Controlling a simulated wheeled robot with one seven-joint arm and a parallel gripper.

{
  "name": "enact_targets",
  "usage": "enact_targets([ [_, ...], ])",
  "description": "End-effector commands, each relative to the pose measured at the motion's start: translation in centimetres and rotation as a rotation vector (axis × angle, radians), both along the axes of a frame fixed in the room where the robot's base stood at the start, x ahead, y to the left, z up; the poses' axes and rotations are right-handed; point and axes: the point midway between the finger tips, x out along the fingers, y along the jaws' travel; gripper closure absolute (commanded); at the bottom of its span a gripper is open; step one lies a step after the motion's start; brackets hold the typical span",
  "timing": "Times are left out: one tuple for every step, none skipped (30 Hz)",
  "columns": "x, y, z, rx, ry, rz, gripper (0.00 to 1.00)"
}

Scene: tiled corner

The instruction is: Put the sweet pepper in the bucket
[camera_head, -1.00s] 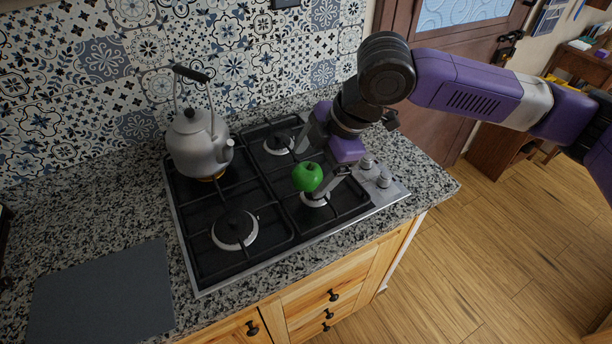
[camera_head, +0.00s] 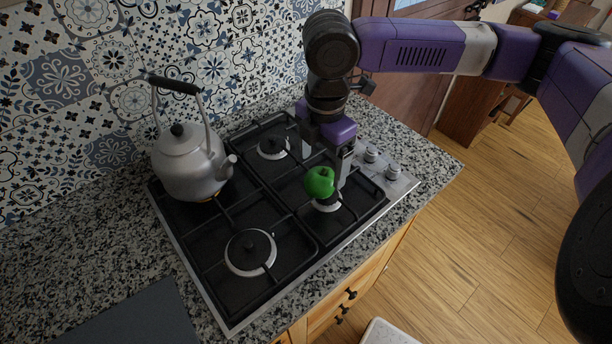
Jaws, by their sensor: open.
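The green sweet pepper (camera_head: 319,182) is at the right front burner of the hob, its lower part against the burner's ring in the picture. My gripper (camera_head: 328,160) points down just behind and above it. The jaws are open. One grey finger shows right of the pepper; the other is at the left and partly hidden by the grate's dark background. I cannot tell whether a finger touches the pepper. No bucket is recognisable in this view.
A grey kettle (camera_head: 188,160) stands on the left rear burner. The black hob (camera_head: 215,255) has raised grates and knobs (camera_head: 382,163) at the right. A dark grey mat (camera_head: 135,318) lies on the granite counter at front left. A pale, round-cornered object (camera_head: 388,333) shows at the bottom edge.

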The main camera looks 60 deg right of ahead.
Motion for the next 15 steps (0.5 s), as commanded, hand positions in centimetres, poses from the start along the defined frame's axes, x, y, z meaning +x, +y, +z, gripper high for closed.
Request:
enact_targets([
  [-0.1, 0.0, -0.2, 0.001, 0.002, 0.0, 0.15],
  [-0.1, 0.0, -0.4, 0.001, 0.003, 0.0, 0.15],
  [-0.1, 0.0, -0.8, 0.002, 0.003, -0.001, 0.15],
  [0.0, 0.0, -1.1, 0.002, 0.003, -0.001, 0.15],
  [-0.1, 0.0, -1.4, 0.002, 0.003, -0.001, 0.15],
  [-0.1, 0.0, -1.8, 0.001, 0.003, -0.001, 0.15],
  [-0.1, 0.0, -2.1, 0.001, 0.002, -0.001, 0.15],
  [-0.1, 0.0, -2.4, 0.001, 0.002, -0.001, 0.15],
  [-0.1, 0.0, -2.7, 0.002, 0.002, -0.001, 0.15],
  [-0.1, 0.0, -3.0, 0.001, 0.002, -0.001, 0.15],
  [-0.1, 0.1, -3.3, 0.001, 0.002, -0.001, 0.15],
  [-0.2, 0.1, -3.8, 0.002, 0.004, 0.0, 0.15],
  [-0.2, 0.1, -4.2, 0.002, 0.003, 0.0, 0.15],
  [-0.3, 0.2, -4.7, 0.001, 0.004, 0.0, 0.15],
  [-0.3, 0.2, -5.3, 0.002, 0.003, 0.0, 0.15],
])
